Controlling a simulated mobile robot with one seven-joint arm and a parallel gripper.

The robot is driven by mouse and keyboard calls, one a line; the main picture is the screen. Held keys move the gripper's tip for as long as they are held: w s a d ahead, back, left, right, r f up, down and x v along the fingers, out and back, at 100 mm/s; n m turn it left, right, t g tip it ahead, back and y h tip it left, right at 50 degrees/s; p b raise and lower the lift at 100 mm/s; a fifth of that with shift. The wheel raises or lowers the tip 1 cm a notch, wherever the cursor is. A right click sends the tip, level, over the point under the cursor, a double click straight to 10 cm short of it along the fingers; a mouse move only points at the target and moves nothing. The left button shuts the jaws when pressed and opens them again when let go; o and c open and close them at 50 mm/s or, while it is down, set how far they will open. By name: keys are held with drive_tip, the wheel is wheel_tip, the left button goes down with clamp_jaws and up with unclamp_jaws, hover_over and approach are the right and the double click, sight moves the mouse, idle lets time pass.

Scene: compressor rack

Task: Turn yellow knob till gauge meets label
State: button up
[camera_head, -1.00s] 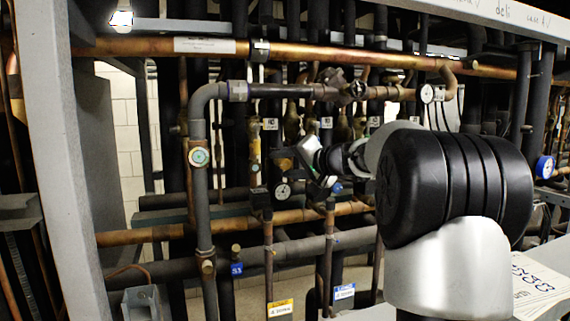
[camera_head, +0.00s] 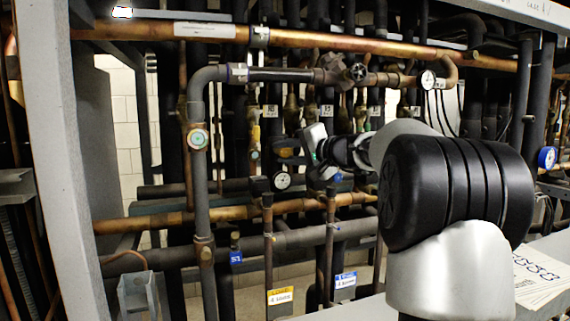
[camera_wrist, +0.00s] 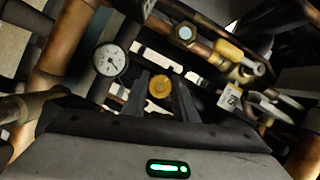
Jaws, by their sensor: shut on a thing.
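The yellow knob (camera_wrist: 160,87) is a small round disc between my gripper's two dark fingers in the wrist view. My gripper (camera_wrist: 161,92) is shut on it. A round white gauge (camera_wrist: 110,60) with a dark rim and a needle is just left of the fingers in the wrist view. It also shows just below the gripper in the head view (camera_head: 282,181). Its needle reading and any label on its dial are too small to tell.
Copper and dark pipes crowd around the hand. A yellow-handled valve (camera_wrist: 230,50) and a white tag (camera_wrist: 229,97) are close on the right in the wrist view. A grey upright post (camera_head: 57,150) stands at left.

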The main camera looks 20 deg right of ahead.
drive_tip(key=m+b, duration=0.1)
drive_tip(key=b, duration=0.1)
drive_tip(key=m+t+b, duration=0.1)
drive_tip(key=m+b, duration=0.1)
drive_tip(key=b, duration=0.1)
drive_tip(key=shift+f+y, duration=0.4)
drive_tip(key=m+t+b, duration=0.1)
drive_tip(key=m+b, duration=0.2)
drive_tip(key=b, duration=0.1)
drive_tip(key=shift+m+t, duration=0.3)
drive_tip(key=shift+m, duration=0.1)
drive_tip(key=m+b, duration=0.1)
drive_tip(key=m+t+b, duration=0.1)
drive_tip(key=m+b, duration=0.3)
drive_tip(key=shift+r+t+h, duration=0.25)
drive_tip(key=shift+t+h, duration=0.15)
drive_tip(key=shift+r+m, duration=0.1)
drive_tip(key=shift+m, duration=0.2)
drive_tip(key=o, duration=1.1)
drive_tip(key=shift+c, duration=0.2)
drive_tip(key=b+v, duration=0.3)
drive_tip(key=v, duration=1.4)
